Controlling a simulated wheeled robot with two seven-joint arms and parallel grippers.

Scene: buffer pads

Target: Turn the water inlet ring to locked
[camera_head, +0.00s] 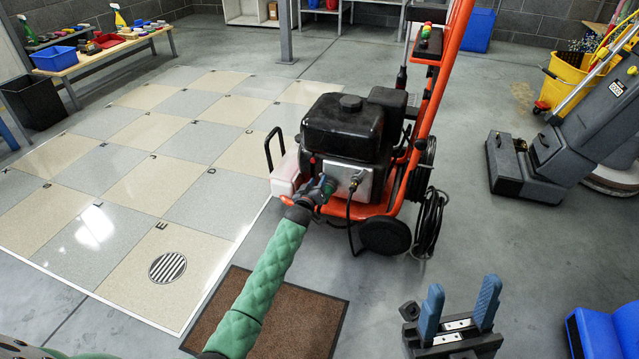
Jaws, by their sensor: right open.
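The pressure washer (345,128) has a black engine, a silver pump block and an orange frame with wheels. My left arm, in a green padded sleeve, reaches up from the bottom to the front of the pump. My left gripper (326,187) is at the pump's lower left side, where the water inlet ring would be. The ring is too small and too covered by the gripper to make out, and I cannot tell whether the fingers touch it. My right gripper (460,304) is open and empty at the bottom right, its blue fingers pointing up, well apart from the washer.
A brown mat (300,318) lies in front of the washer. A tiled floor area with a drain (167,267) is at the left. A black hose (430,222) hangs at the washer's right. A grey floor machine (590,130) stands at the right. Grey floor between is clear.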

